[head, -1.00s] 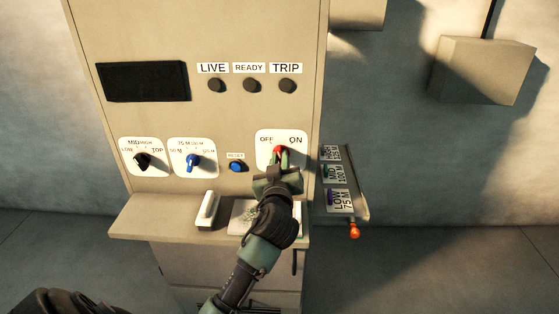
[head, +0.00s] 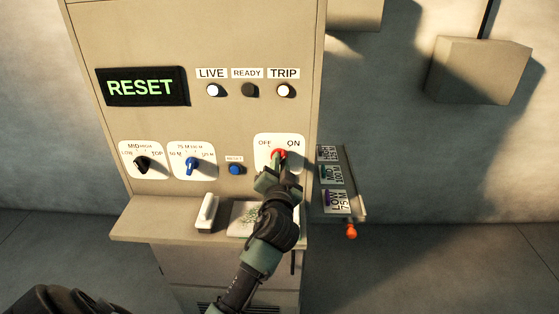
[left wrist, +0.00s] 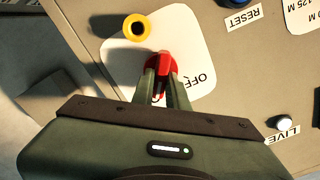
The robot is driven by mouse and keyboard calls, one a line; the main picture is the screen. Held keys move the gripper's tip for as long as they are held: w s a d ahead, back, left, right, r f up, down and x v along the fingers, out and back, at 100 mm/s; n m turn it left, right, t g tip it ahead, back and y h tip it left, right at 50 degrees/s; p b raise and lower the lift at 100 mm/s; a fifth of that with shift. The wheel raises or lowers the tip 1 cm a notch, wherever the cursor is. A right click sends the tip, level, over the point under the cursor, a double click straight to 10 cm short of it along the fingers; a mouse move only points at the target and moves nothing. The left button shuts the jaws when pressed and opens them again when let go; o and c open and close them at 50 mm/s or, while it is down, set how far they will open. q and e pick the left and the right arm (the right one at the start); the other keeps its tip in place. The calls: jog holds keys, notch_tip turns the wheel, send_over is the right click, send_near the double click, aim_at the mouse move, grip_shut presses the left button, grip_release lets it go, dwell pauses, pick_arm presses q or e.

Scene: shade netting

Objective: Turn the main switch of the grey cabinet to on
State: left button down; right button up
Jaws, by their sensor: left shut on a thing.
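The grey cabinet (head: 215,50) shows a white OFF/ON plate (head: 297,168) at its right side, with the red main switch (head: 278,154) on it. My left gripper (head: 278,167) is shut on the red switch. In the left wrist view, its two fingers (left wrist: 163,88) lie on either side of the red handle (left wrist: 164,66). The fingers partly hide the handle, so its exact pointing is hard to read. The display (head: 142,87) reads RESET in green. The LIVE lamp (head: 213,91) and TRIP lamp (head: 284,91) are lit white; the READY lamp (head: 250,91) is dark. My right gripper is not in view.
A black knob (head: 142,163), a blue knob (head: 191,165) and a blue reset button (head: 235,169) sit left of the switch. A ledge (head: 150,222) juts out below, bearing a white handle-like piece (head: 207,211). A rack of labelled tags (head: 335,180) hangs on the right side.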

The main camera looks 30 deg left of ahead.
pick_arm(q)
jog(key=shift+m, duration=0.9)
jog(key=c, duration=1.4)
grip_release()
jog(key=shift+d+f, duration=0.1)
jog(key=b+v, duration=0.2)
jog(key=v, duration=0.5)
jog(key=shift+s, duration=0.35)
jog(key=shift+d, duration=0.15)
